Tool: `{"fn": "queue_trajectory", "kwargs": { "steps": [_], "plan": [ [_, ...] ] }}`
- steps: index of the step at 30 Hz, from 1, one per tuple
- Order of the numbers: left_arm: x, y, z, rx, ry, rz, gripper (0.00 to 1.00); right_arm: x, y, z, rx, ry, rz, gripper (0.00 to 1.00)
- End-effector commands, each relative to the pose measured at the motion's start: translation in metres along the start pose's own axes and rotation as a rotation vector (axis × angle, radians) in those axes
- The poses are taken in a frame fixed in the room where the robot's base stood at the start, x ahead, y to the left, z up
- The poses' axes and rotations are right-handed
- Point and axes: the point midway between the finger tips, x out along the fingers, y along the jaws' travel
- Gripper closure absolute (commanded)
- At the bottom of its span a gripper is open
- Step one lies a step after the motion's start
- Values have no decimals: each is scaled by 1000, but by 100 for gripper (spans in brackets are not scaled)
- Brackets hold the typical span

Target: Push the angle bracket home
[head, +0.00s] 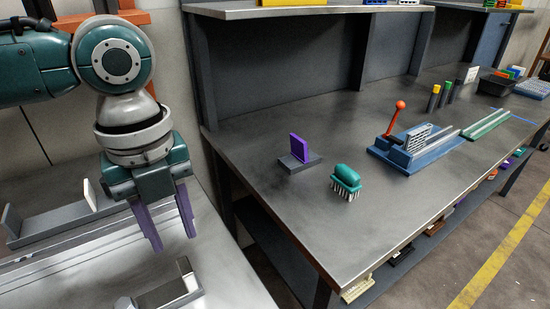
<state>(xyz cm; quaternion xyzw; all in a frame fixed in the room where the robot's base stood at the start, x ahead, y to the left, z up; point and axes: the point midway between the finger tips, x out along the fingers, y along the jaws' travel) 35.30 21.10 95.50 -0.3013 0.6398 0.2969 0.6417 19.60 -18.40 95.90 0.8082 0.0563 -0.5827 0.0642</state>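My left gripper (174,242) hangs down over the grey metal surface at the left, its two purple fingers apart with nothing between them. Below it, at the bottom edge, a shiny metal L-shaped piece (170,292) with an upright plate looks like the angle bracket; part of it is cut off by the frame. The fingertips are above it and appear apart from it. A long grey channel (62,219) with upright ends lies behind, to the left of the gripper. I cannot tell how the bracket sits against its seat. My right gripper is not in view.
The dark workbench (260,215) to the right holds a purple plate on a grey base (299,150), a green brush (346,181) and a blue fixture with an orange-knobbed lever (400,150). Its front left is clear. A gap separates it from the left surface.

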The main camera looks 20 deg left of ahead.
Motion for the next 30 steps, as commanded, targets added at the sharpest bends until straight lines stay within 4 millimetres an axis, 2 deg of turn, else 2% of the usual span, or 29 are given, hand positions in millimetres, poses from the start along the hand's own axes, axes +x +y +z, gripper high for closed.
{"fn": "queue_trajectory", "kwargs": {
  "steps": [8,20,25,30],
  "plan": [
    [12,1,4,11,-3,4,60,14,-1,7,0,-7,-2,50],
    [60,1,4,10,-3,4,60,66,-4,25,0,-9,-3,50],
    [76,1,4,9,-3,4,60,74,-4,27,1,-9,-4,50],
    [83,1,4,10,-2,5,60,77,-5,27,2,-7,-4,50]
  ]
}}
